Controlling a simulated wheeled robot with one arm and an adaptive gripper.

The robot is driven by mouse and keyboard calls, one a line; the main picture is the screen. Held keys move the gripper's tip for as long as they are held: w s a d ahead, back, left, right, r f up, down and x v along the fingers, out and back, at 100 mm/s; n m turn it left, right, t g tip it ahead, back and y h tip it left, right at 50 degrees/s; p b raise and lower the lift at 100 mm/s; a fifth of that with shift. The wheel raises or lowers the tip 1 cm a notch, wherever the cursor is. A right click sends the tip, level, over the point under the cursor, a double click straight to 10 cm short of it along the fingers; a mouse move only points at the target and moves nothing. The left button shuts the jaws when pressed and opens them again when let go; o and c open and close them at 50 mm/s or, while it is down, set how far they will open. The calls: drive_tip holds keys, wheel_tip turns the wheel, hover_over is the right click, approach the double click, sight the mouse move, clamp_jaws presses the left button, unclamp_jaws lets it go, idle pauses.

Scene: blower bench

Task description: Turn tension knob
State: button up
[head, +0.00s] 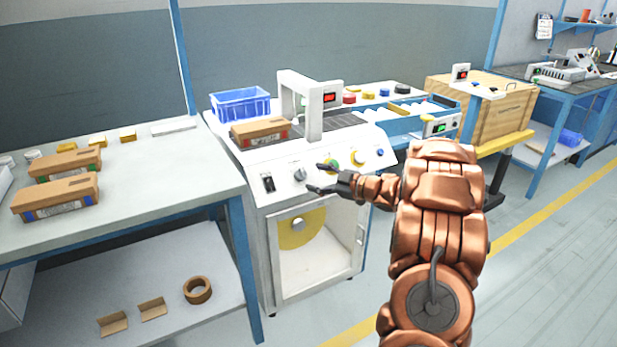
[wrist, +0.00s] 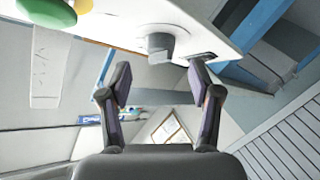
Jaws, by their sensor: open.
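A grey knob (head: 299,174) sits on the sloped front panel of the white machine (head: 320,205), right of a black switch. No label on it is readable. My gripper (head: 313,178) is open and just right of this knob, with its fingertips pointing at it. In the wrist view, the grey knob (wrist: 160,46) stands out from the white panel, ahead of my open gripper (wrist: 159,82) and roughly centred between the fingertips. The fingers look apart from the knob, with nothing held between them.
A brown box (head: 260,133) and a blue crate (head: 240,103) are on top. A bench (head: 140,190) stands left.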

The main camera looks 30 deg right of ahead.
drive_tip(key=f+v, duration=0.1)
drive_tip(key=v, duration=0.6)
drive_tip(key=shift+s+r, duration=0.35)
drive_tip(key=shift+r, duration=0.1)
drive_tip(key=shift+d, duration=0.1)
